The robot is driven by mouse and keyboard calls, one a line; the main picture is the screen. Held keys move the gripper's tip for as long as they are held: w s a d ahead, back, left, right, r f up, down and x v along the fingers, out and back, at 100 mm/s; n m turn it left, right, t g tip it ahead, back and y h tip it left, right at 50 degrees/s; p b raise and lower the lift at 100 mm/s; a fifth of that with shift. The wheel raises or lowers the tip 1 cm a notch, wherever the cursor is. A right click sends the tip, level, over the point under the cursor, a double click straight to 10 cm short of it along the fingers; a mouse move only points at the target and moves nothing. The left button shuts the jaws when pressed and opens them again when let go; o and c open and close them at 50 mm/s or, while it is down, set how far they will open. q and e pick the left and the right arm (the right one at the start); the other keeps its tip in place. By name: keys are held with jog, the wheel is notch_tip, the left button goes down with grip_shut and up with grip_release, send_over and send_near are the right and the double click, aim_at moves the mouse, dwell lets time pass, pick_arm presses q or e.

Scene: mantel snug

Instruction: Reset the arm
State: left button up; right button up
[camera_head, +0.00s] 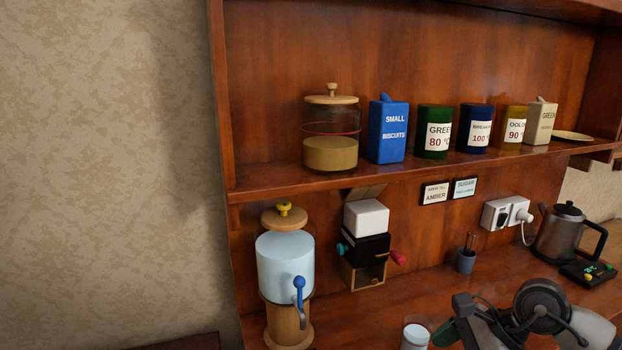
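My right arm comes in at the bottom right of the head view, in front of the wooden counter (375,305). The dark end of this arm, which seems to be my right gripper (457,322), is partly cut off by the bottom edge. Something dark green (445,333) shows beside it; I cannot tell whether it is held or behind. The fingertips are not clear enough to tell open from shut. My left gripper and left arm are not in view.
A glass with pale contents (415,337) stands left of the arm. A kettle (565,235), a dark cup (465,261), a box-shaped grinder (366,248) and a water dispenser (285,265) stand on the counter. The shelf above (270,184) holds jars and tins.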

jog(key=s+a+r+m+t+y, duration=0.2)
jog(key=a+r+m+t+y, duration=0.55)
jog(key=a+m+y, duration=0.4)
jog(key=d+f+m+t+h, duration=0.45)
jog(key=m+h, duration=0.45)
jog(key=m, duration=0.6)
jog(key=d+f+m+t+h, duration=0.45)
jog(key=m+h, duration=0.45)
jog(key=m, duration=0.5)
jog(key=s+f+m+g, duration=1.1)
jog(key=s+f+g, duration=0.3)
jog(key=s+f, duration=0.45)
notch_tip(320, 180, down, 24)
jog(key=s+g, duration=0.1)
jog(key=s, duration=0.1)
jog(key=s+d+f+g+h, duration=0.1)
jog(key=s+d+f, duration=0.2)
jog(key=s+f, duration=1.2)
jog(key=shift+s+f+n, duration=0.3)
jog(key=shift+n, duration=0.15)
